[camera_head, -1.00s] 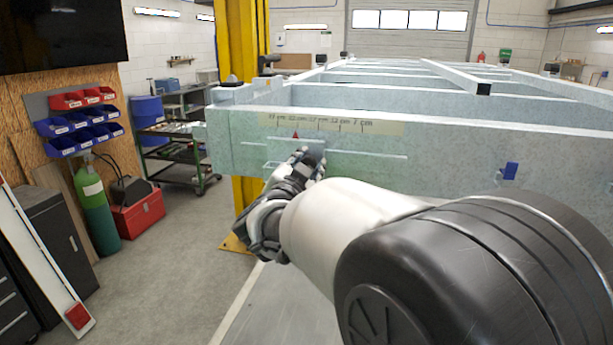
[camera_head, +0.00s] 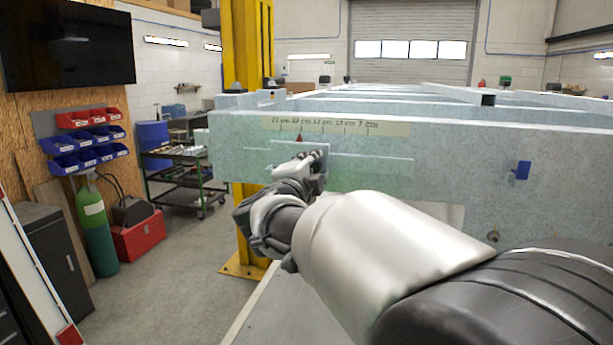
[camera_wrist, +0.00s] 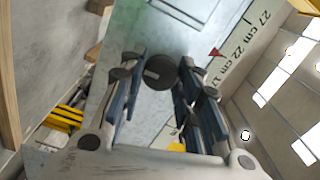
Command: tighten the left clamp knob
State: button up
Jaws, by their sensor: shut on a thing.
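The pale blue trailer frame beam (camera_head: 450,150) crosses the head view, with a centimetre scale (camera_head: 345,125) and a red pointer (camera_head: 299,138) on it. My gripper (camera_head: 314,160) is at a small plate on the beam's face, below the scale; it hides the knob there. In the wrist view, a dark round knob (camera_wrist: 160,73) with a short light mark sits between the two fingers of my gripper (camera_wrist: 157,84), which are shut on it. The red pointer (camera_wrist: 216,52) and the scale (camera_wrist: 243,42) lie to the right of the knob.
A blue tab (camera_head: 521,170) and a small round part (camera_head: 492,236) are on the beam farther right. A yellow column (camera_head: 248,60) stands behind the beam's left end. A cart (camera_head: 185,175) and a green cylinder (camera_head: 95,225) stand at the left. Floor between is clear.

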jog(key=shift+m, duration=0.5)
jog(key=o, duration=1.1)
jog(key=shift+c, duration=0.2)
jog(key=v, duration=1.2)
